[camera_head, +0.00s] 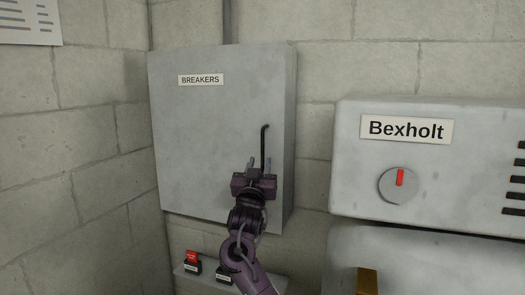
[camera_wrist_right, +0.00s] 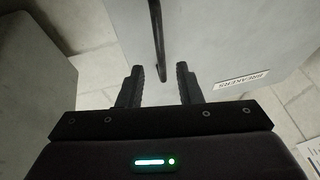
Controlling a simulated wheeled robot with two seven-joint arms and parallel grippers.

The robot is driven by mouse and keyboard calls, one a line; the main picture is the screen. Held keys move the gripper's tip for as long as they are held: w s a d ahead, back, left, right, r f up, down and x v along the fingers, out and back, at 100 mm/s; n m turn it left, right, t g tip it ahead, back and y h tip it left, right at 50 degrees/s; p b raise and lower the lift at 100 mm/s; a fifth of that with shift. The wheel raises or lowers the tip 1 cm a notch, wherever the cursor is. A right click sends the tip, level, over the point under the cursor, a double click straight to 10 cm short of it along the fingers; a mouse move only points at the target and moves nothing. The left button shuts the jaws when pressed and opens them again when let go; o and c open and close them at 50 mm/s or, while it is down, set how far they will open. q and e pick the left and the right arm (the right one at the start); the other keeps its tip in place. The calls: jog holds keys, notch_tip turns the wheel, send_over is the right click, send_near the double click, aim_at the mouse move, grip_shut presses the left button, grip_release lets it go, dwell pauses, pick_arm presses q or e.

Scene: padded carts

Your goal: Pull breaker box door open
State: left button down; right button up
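The grey breaker box (camera_head: 205,140) hangs on the block wall, with its door shut and a "BREAKERS" label (camera_head: 201,79) near the top. A black vertical bar handle (camera_head: 264,142) stands on the right part of the door. My right gripper (camera_head: 259,166) is in front of the handle's lower part. In the right wrist view my right gripper (camera_wrist_right: 161,88) is open, and the handle (camera_wrist_right: 158,45) runs down toward the gap between its fingers. I cannot tell whether the handle's lower end is between them. My left gripper is not in view.
A grey "Bexholt" unit (camera_head: 460,170) with a dial (camera_head: 398,184) sits to the right of the box. A small shelf (camera_head: 200,281) with a red-topped item (camera_head: 192,260) and a black item is below. Block wall is at left.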

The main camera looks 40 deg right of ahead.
aim_at(262, 153)
jog(key=p+x, duration=0.1)
jog(key=x, duration=0.4)
jog(key=shift+w+d+p, duration=0.2)
jog(key=shift+d+p, duration=0.05)
jog(key=shift+p, duration=0.15)
jog(key=shift+w+d+r, duration=0.2)
jog(key=shift+w+d, duration=0.2)
jog(key=shift+d, duration=0.05)
grip_shut()
